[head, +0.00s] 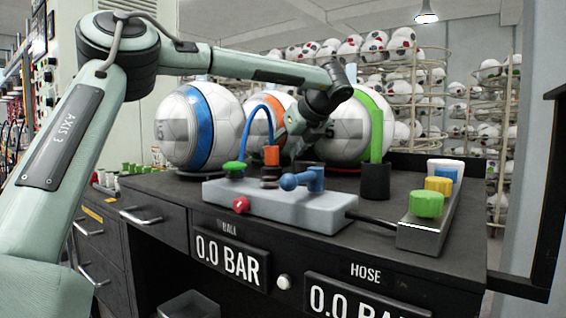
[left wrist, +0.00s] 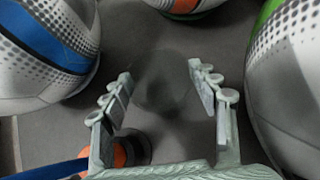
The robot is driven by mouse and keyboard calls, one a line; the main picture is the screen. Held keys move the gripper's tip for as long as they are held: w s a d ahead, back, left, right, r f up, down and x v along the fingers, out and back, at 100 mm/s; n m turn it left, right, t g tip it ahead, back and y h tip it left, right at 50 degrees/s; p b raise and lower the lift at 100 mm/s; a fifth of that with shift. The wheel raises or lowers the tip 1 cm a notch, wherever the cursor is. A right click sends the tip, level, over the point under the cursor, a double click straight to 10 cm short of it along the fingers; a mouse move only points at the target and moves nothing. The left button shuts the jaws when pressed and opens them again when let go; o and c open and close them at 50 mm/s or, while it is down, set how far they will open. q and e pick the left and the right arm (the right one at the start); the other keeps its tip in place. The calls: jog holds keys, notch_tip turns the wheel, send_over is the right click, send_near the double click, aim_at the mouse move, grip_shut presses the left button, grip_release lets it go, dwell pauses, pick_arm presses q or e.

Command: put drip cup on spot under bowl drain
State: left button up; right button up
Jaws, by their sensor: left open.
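No drip cup, bowl or drain can be made out for certain in either view. A plain black cylinder (head: 376,181) stands upright on the dark bench in front of the green-striped ball; I cannot tell whether it is a cup. My left gripper (left wrist: 160,78) is open and empty, pointing down at the bench among the balls. A dark round patch (left wrist: 165,82) lies on the bench between its fingers; it may be a shadow or a marked spot. My right gripper is not in view.
A blue-striped ball (head: 197,127), an orange-striped ball (head: 259,112) and a green-striped ball (head: 346,133) crowd the left gripper. In front stand a grey valve block (head: 320,208), an orange fitting (head: 271,155) with a blue hose, and a button box (head: 424,232).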

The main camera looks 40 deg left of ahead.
pick_arm(q)
jog(key=shift+r, duration=0.1)
jog(key=c, duration=1.1)
